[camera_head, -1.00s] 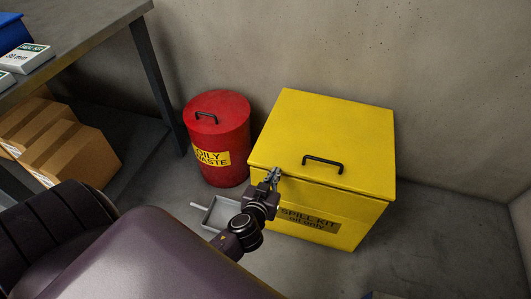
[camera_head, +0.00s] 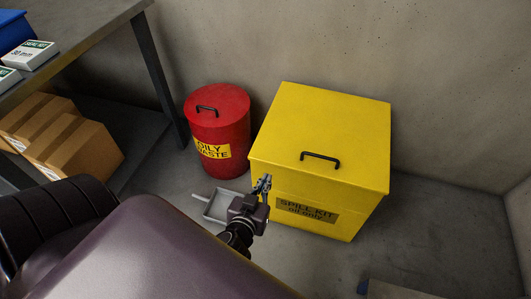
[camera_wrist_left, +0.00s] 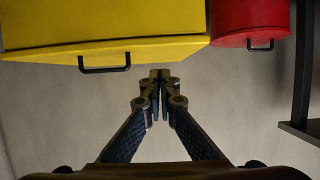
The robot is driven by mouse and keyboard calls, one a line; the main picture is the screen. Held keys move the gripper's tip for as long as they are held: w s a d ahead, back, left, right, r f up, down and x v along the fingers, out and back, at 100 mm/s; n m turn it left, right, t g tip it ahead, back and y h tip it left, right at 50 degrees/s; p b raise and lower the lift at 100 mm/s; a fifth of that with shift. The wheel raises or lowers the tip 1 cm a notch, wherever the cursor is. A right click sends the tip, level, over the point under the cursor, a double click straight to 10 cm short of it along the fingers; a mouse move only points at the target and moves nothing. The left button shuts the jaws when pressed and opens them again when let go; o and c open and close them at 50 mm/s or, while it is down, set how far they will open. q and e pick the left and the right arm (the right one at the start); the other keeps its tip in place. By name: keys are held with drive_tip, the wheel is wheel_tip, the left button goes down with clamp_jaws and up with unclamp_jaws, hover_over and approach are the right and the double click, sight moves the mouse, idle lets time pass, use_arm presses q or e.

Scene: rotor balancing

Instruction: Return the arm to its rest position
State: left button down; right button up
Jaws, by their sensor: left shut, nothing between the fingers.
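My left gripper (camera_head: 264,183) is in front of the left front edge of the yellow spill kit box, with its fingers together and nothing between them. In the left wrist view the fingertips (camera_wrist_left: 160,75) meet over bare grey background, and the spill kit box (camera_wrist_left: 120,30) is at the top. My left arm comes in from the lower left and covers much of the head view. My right gripper is in neither view.
The yellow spill kit box (camera_head: 325,125) has a closed lid with a black handle. A red oily waste bin (camera_head: 217,120) stands to its left. A grey pan (camera_head: 218,206) lies on the floor near my gripper. A workbench (camera_head: 90,45) with cartons (camera_head: 75,150) below is at left.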

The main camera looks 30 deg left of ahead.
use_arm(q)
drive_tip(key=s+d+f+m+g+h+p, duration=0.25)
drive_tip(key=s+f+g, duration=0.35)
drive_tip(key=s+f, duration=0.35)
drive_tip(key=s+d+f+m+g+h+p, duration=0.25)
drive_tip(key=s+d+f+g, duration=0.2)
drive_tip(key=s+f, duration=0.45)
drive_tip(key=s+a+f+g+p, duration=0.1)
drive_tip(key=s+a+f+p, duration=0.1)
drive_tip(key=s+p, duration=0.5)
drive_tip(key=s+a+f+g+y+p, duration=0.1)
drive_tip(key=s+a+f+p, duration=0.1)
drive_tip(key=s+f+p, duration=0.2)
drive_tip(key=s+p, duration=0.3)
drive_tip(key=s, duration=0.3)
drive_tip(key=shift+s+m, duration=0.15)
drive_tip(key=shift+m, duration=0.15)
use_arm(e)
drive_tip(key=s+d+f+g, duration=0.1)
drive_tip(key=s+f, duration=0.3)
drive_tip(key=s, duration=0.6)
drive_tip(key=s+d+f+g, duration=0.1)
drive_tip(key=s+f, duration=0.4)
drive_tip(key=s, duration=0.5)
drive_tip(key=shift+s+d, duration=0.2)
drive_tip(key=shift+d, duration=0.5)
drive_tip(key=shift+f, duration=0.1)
